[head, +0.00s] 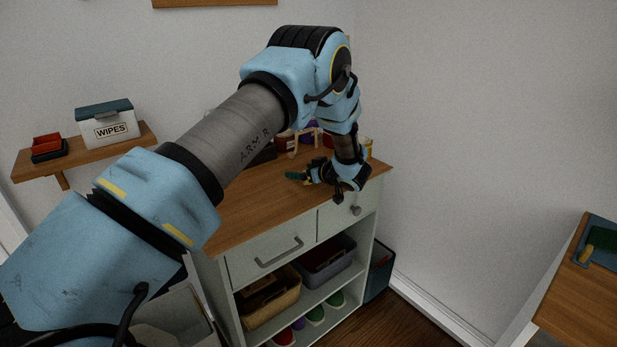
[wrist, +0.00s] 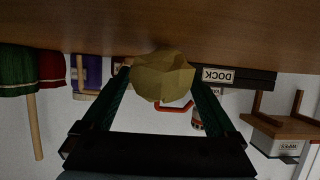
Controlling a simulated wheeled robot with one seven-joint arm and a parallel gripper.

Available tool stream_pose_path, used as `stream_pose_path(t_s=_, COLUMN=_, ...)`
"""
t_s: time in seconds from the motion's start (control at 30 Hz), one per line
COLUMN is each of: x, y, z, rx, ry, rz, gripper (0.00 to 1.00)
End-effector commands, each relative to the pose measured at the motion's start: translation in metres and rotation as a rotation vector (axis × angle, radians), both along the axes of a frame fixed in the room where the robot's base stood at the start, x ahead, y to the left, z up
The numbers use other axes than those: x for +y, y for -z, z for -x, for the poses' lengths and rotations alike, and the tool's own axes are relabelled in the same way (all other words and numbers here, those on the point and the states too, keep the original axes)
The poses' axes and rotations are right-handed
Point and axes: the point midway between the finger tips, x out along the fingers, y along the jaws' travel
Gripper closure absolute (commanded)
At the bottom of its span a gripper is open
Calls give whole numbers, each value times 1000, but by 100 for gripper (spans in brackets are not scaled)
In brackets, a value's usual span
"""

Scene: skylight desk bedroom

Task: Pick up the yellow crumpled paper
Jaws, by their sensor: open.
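The yellow crumpled paper (wrist: 163,76) shows in the wrist view, which is upside down, as a faceted ball against the wooden top. My gripper (wrist: 160,80) is open, with one dark green finger on each side of the paper. The fingertips are level with the paper or close to it; I cannot tell whether either touches it. In the head view my gripper (head: 297,176) is low over the cabinet's wooden top (head: 260,205), near its front right.
A dock-labelled dark object (wrist: 217,75) and a red-handled item (wrist: 175,109) show beyond the paper. Several items stand at the back of the cabinet top. A shelf (head: 85,150) holds a wipes box (head: 108,125). The cabinet top's front left is clear.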

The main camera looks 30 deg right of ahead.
Motion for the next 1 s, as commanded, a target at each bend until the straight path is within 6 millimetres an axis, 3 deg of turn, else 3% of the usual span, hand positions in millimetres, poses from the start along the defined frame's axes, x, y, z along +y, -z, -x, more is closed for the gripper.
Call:
stream_pose_path(t_s=0.07, x=0, y=0, z=0, rx=0, ry=0, rz=0, gripper=14)
stream_pose_path(t_s=0.6, x=0, y=0, z=0, rx=0, ry=0, rz=0, gripper=73)
stream_pose_path(t_s=0.87, x=0, y=-3, z=0, rx=0, ry=0, rz=1, gripper=74)
stream_pose_path(t_s=1.0, x=-1, y=-19, z=0, rx=-2, ry=-1, rz=5, gripper=74)
